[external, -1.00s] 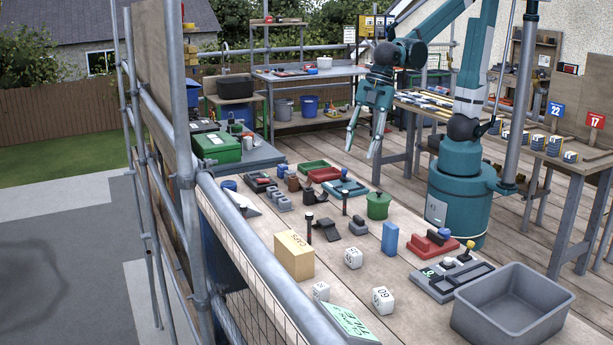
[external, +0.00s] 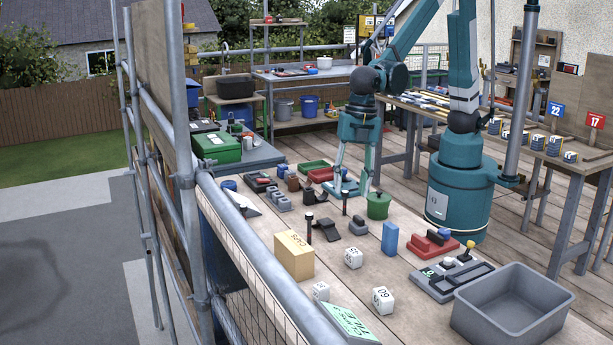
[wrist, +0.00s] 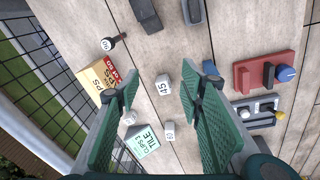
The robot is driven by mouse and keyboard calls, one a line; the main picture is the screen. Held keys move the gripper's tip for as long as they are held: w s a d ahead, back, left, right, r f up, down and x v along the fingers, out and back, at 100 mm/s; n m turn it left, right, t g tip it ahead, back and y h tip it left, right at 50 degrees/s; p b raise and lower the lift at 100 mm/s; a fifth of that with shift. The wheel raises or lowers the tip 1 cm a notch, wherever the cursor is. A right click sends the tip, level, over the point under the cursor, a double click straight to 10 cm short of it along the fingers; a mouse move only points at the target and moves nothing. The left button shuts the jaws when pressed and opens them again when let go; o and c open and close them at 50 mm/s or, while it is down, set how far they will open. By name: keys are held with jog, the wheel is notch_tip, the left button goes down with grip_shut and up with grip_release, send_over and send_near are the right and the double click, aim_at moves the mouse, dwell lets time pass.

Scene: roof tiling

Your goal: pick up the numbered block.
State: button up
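Several white numbered blocks lie near the front of the table. One reads 45 in the wrist view (wrist: 164,85) and sits mid-table in the external view (external: 353,258). Two other white blocks show lower in the wrist view, at the middle (wrist: 169,130) and left (wrist: 129,117). My gripper (external: 352,190) is open and empty, pointing down above the far part of the table. In the wrist view its fingers (wrist: 160,82) frame the 45 block, apart from it.
A tan clips box (external: 294,255), a blue block (external: 390,238), a green pot (external: 378,206) and a red base with a blue knob (external: 433,243) stand around the blocks. A grey bin (external: 513,312) is at front right. A scaffold rail (external: 262,255) runs along the left edge.

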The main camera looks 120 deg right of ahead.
aim_at(353, 250)
jog(key=w+a+f+n, duration=0.1)
jog(key=a+f, duration=0.2)
jog(key=w+a+f+n+g+p, duration=0.1)
jog(key=w+a+f, duration=0.1)
jog(key=a+f, duration=0.1)
jog(key=w+a+f+n+p, duration=0.1)
jog(key=a+f+n, duration=0.1)
jog(key=a+f, duration=0.1)
jog(key=shift+w+a+f+g, duration=0.15)
jog(key=shift+w+f+g, duration=0.05)
jog(key=shift+g, duration=0.1)
jog(key=shift+f, duration=0.15)
jog(key=shift+f, duration=1.2)
jog(key=shift+f, duration=0.1)
jog(key=shift+f+b, duration=0.35)
jog(key=shift+f, duration=2.15)
jog(key=shift+c, duration=0.3)
jog(key=c, duration=0.9)
